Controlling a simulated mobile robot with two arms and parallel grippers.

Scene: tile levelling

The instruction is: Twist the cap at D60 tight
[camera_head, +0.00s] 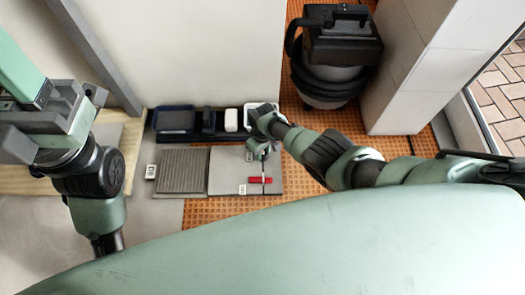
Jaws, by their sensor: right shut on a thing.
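A red cap (254,181) sits over the joint area of the grey tiles (225,176), near the right side of the tiled patch. My right gripper (263,178) reaches down to it from above and is shut on it. The fingers cover the middle of the cap, so its stem is hidden. Small white labels stand by the tiles, one below the cap (242,189) and one at the left (151,171); their writing is too small to read.
A dark tray (160,136) with dark blocks and a white item (231,120) lies behind the tiles. A black and grey vacuum (338,60) stands at the back by a pale pillar (410,60). Orange ribbed floor (215,215) is bare in front of the tiles.

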